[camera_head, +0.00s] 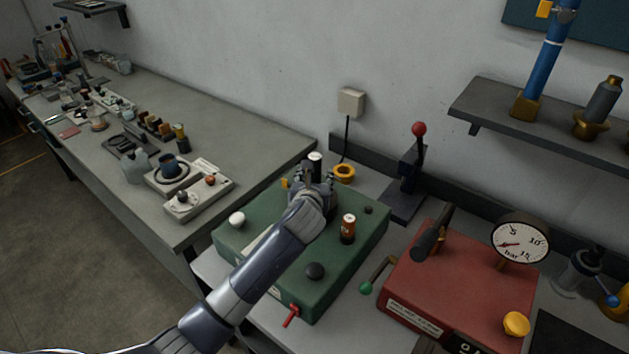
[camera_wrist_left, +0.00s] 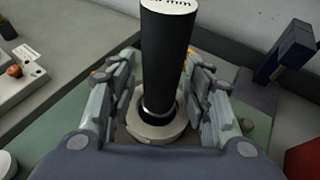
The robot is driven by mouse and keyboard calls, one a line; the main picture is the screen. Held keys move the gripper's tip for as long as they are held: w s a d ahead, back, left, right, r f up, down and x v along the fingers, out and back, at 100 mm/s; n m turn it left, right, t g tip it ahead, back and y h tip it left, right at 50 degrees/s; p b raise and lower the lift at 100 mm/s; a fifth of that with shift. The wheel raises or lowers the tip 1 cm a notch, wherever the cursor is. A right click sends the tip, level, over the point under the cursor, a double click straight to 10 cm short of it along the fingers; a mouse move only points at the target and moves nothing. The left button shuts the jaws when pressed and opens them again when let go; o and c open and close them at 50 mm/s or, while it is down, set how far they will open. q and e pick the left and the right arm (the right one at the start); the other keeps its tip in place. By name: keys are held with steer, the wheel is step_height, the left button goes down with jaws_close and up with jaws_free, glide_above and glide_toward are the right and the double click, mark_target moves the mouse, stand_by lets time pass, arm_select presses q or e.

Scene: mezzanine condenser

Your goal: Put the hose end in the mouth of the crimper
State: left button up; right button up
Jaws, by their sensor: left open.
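My left gripper (camera_head: 318,172) is open above the back of a green box (camera_head: 338,262). In the left wrist view its two fingers (camera_wrist_left: 162,100) stand on either side of an upright black cylinder (camera_wrist_left: 167,60) with a white, lettered top ending in "mm". The cylinder rises from a pale ring at its foot. In the head view only its white top and upper part (camera_head: 315,160) show behind the gripper. I cannot tell for sure which thing is the hose end or which is the crimper's mouth. My right gripper is not in view.
A red box (camera_head: 462,285) with a gauge (camera_head: 520,240) is at right. A red-knobbed lever stand (camera_head: 408,180) and yellow ring (camera_head: 344,172) are behind. The left bench (camera_head: 240,135) has bare room.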

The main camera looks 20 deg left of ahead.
arm_select(q)
steer(key=shift+r, duration=0.15)
steer(key=b+v, duration=0.1)
steer(key=v, duration=1.1)
steer(key=shift+b, duration=0.35)
